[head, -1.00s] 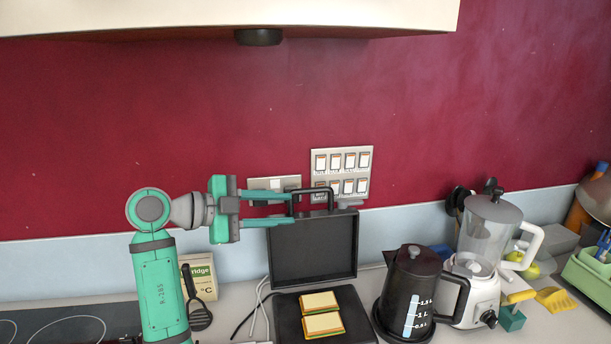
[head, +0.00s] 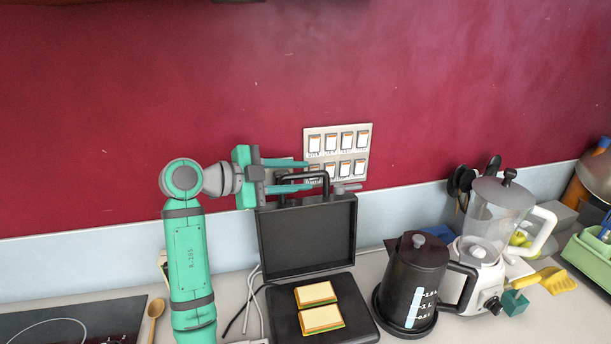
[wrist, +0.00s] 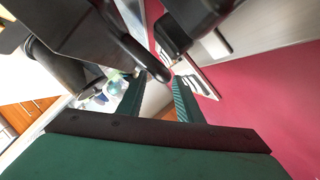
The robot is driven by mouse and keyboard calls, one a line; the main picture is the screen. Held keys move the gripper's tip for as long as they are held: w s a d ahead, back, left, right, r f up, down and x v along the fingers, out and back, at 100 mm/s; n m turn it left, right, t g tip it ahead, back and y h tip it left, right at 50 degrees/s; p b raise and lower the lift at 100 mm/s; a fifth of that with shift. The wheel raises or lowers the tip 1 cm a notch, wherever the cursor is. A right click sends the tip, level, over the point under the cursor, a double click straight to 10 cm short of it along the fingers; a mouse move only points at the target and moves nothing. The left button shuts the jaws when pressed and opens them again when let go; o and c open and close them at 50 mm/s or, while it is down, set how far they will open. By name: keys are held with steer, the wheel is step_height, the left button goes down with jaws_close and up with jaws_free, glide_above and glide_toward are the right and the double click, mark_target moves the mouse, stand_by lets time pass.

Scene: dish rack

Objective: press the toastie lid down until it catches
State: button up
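The black toastie maker stands open on the worktop. Its lid (head: 307,238) is upright at the back, and its base plate (head: 357,306) lies flat in front with two filled sandwiches (head: 318,307) on it. The lid's handle (head: 327,184) sticks up from the lid's top edge. My gripper (head: 311,174) is open and sideways at the handle, reaching in from the left. Its fingers overlap the handle, one above the top bar and one below. In the wrist view the green fingers (wrist: 158,92) are apart, with dark bars close beyond them; contact is unclear.
A dark kettle (head: 414,275) stands close to the right of the toastie maker, with a white blender (head: 478,270) beyond it. Switches (head: 338,155) are on the wall behind the handle. A hob (head: 70,325) and wooden spoon (head: 155,315) are at the left.

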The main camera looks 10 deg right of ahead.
steer(key=shift+x, duration=1.3)
steer(key=shift+w, duration=0.2)
jaws_close()
